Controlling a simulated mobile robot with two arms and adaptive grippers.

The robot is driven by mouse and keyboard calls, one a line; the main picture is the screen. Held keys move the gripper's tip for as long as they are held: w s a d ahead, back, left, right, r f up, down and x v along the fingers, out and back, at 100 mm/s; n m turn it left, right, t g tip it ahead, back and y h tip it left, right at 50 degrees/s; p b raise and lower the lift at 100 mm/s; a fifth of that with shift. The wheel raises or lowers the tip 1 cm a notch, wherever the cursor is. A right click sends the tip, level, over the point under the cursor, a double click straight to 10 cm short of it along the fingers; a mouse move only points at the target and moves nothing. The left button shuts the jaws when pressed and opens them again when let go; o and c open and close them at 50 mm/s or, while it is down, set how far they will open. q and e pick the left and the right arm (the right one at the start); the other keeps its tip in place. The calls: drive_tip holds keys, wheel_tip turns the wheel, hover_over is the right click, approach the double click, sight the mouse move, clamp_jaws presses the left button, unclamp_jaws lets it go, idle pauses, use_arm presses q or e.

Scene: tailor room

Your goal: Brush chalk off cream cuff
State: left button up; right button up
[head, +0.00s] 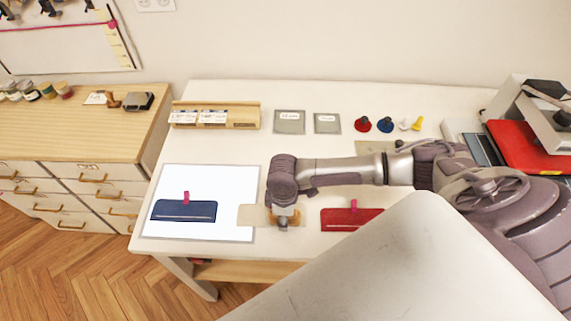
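The cream cuff (247,215) lies flat at the right edge of a white mat (225,177), partly hidden under my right gripper. My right gripper (285,217) points down over the cuff, at the end of the arm reaching in from the right. It appears shut on a small orange-brown brush (296,218), low over the cuff; whether the bristles touch the cloth is hard to tell. No chalk mark can be made out. My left gripper is not in view.
A navy cuff (183,211) lies on the mat; a red cuff (340,217) lies right of my gripper. Behind are a wooden tray (246,116), two grey squares (290,122) and small coloured pieces (386,125). A red-topped machine (520,145) stands right.

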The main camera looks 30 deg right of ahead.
sight(263, 222)
drive_tip(key=shift+w+a+r, duration=0.1)
drive_tip(key=shift+w+a, duration=0.1)
drive_tip(key=shift+a, duration=0.2)
drive_tip(key=shift+w+a, duration=0.25)
drive_tip(key=shift+w+a+p, duration=0.3)
drive_tip(key=shift+w+a, duration=0.05)
drive_tip(key=shift+a, duration=0.35)
drive_tip(key=shift+w+a, duration=0.35)
drive_tip(key=shift+a, duration=0.15)
drive_tip(key=shift+w+a, duration=0.1)
drive_tip(key=shift+a, duration=0.15)
drive_tip(key=shift+w+a, duration=0.35)
drive_tip(key=shift+a, duration=0.2)
